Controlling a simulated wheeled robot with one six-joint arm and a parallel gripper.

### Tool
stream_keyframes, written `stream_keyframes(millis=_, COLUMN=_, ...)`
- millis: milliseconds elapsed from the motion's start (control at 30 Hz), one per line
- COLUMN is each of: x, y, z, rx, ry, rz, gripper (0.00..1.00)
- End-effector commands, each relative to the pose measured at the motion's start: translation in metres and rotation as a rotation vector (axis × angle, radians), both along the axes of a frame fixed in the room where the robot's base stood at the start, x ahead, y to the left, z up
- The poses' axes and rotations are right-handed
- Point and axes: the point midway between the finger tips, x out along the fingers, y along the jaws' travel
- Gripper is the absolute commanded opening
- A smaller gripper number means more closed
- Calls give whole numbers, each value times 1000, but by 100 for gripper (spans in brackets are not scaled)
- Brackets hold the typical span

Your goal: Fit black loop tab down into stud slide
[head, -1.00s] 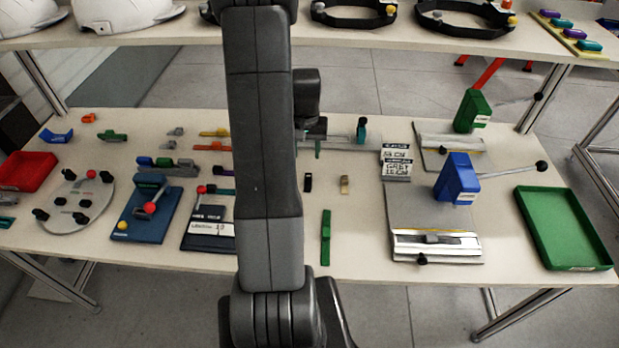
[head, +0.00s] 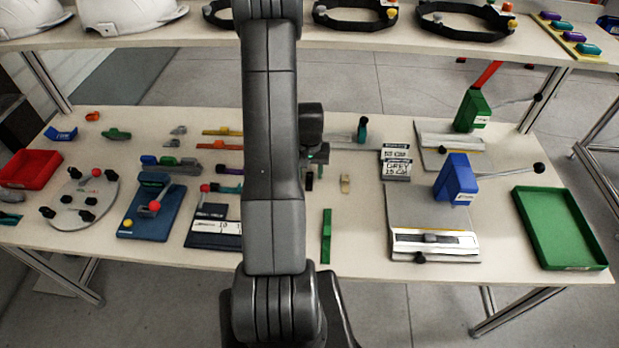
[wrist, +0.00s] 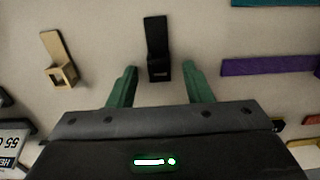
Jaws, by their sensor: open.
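The black loop tab (head: 309,181) lies on the table just right of my arm in the head view. The wrist view shows the tab (wrist: 156,40) flat on the table, with its thicker looped end towards me. My gripper (wrist: 159,72) is open, with green fingers left and right of the tab's near end. Nothing is held; contact is not visible. A grey plate with a pale metal slide (head: 435,239) sits under the blue press at right; I cannot tell for sure whether this is the stud slide.
A tan loop tab (wrist: 59,66) lies left of the black one. A purple strip (wrist: 268,65) lies to the right. The blue press (head: 456,180) has a long lever. A green tray (head: 560,228) stands at the right, and a green strip (head: 326,236) near the front edge.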

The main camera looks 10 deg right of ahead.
Motion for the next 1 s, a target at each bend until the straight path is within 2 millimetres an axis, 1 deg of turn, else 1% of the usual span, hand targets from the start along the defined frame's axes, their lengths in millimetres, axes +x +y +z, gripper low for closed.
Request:
stream_keyframes(millis=167, x=0, y=0, z=0, rx=0, ry=0, rz=0, gripper=45)
stream_keyframes(millis=300, x=0, y=0, z=0, rx=0, ry=0, rz=0, gripper=18)
stream_keyframes(millis=400, x=0, y=0, z=0, rx=0, ry=0, rz=0, gripper=0)
stream_keyframes(millis=667, x=0, y=0, z=1, rx=0, ry=-1, rz=0, gripper=0)
stream_keyframes(millis=767, x=1, y=0, z=5, rx=-1, ry=-2, rz=0, gripper=0)
stream_keyframes(millis=867, x=1, y=0, z=15, rx=-1, ry=-4, rz=0, gripper=0)
stream_keyframes(millis=1000, x=1, y=0, z=36, rx=0, ry=-5, rz=0, gripper=0)
